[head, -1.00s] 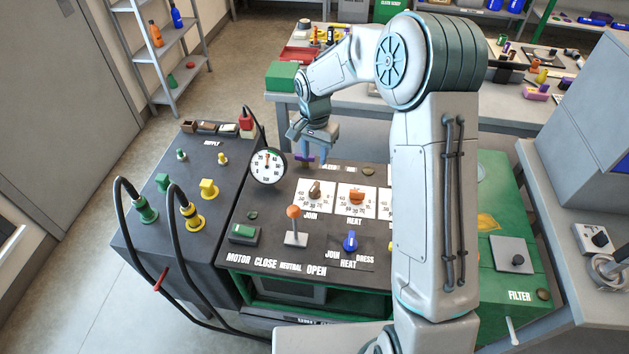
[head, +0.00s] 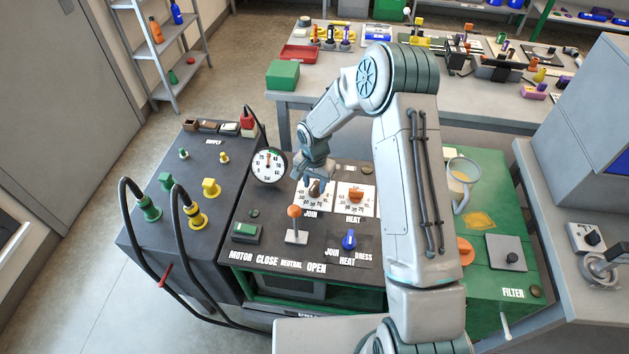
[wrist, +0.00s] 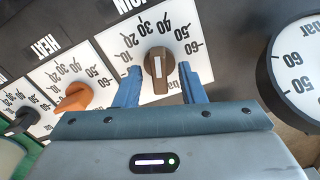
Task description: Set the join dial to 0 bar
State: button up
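The join dial (wrist: 158,86) is a brown bar-shaped knob with a white line, on a white numbered scale plate. In the wrist view the line points up the picture, toward the numbers at the far edge of the plate. My gripper (wrist: 159,69) is open, with one blue finger on each side of the knob. Small gaps show between fingers and knob. In the head view my gripper (head: 315,183) is down at the join dial (head: 316,191) and partly hides it and its plate.
The orange heat dial (head: 356,195) sits right of the join dial. A round gauge (head: 269,165) stands close on the left. An orange-topped lever (head: 295,226), a blue selector (head: 349,239) and a green motor switch (head: 246,232) are nearer the front.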

grip_shut()
jog(key=shift+b, duration=0.3)
jog(key=n+b, duration=0.3)
jog(key=shift+f+n, duration=0.15)
jog(key=shift+n, duration=0.25)
jog(key=n+b, duration=0.3)
jog(key=n, duration=0.5)
jog(key=n+b, duration=0.1)
jog(key=n, duration=0.2)
jog(key=shift+r+n, duration=0.2)
jog(key=shift+n, duration=0.2)
jog(key=n, duration=0.5)
jog(key=shift+n+b, duration=0.3)
jog(key=shift+n, duration=0.1)
jog(key=shift+w+r, duration=0.1)
